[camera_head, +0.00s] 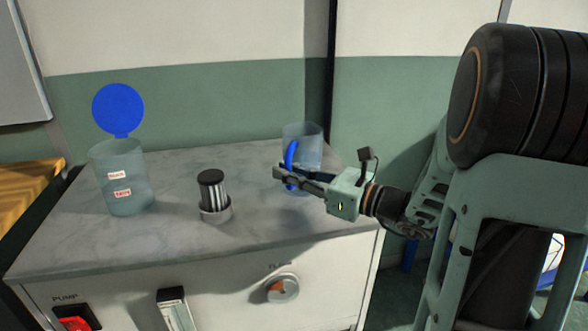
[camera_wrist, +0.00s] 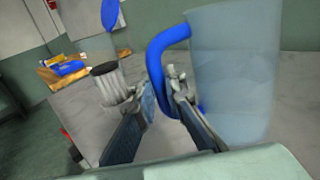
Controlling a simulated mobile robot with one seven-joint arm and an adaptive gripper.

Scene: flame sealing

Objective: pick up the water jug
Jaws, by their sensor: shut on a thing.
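The water jug (camera_head: 309,143) is a clear bluish vessel with a blue handle, at the back right of the counter in the head view. In the wrist view the jug (camera_wrist: 235,75) is large on the right, upright or nearly so. Its blue handle (camera_wrist: 157,58) runs down between the fingers. My gripper (camera_head: 284,177) reaches in from the right, in front of the jug. In the wrist view my gripper (camera_wrist: 162,100) is shut on the handle. The fingers hide the lower handle and part of the jug's base, so I cannot tell whether it touches the counter.
A larger clear container (camera_head: 123,180) with a raised round blue lid (camera_head: 118,109) and labels stands at the counter's left. A dark-capped striped cylinder (camera_head: 213,190) sits in a round holder in the middle. The counter (camera_head: 110,246) is bare around them. Walls rise behind.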

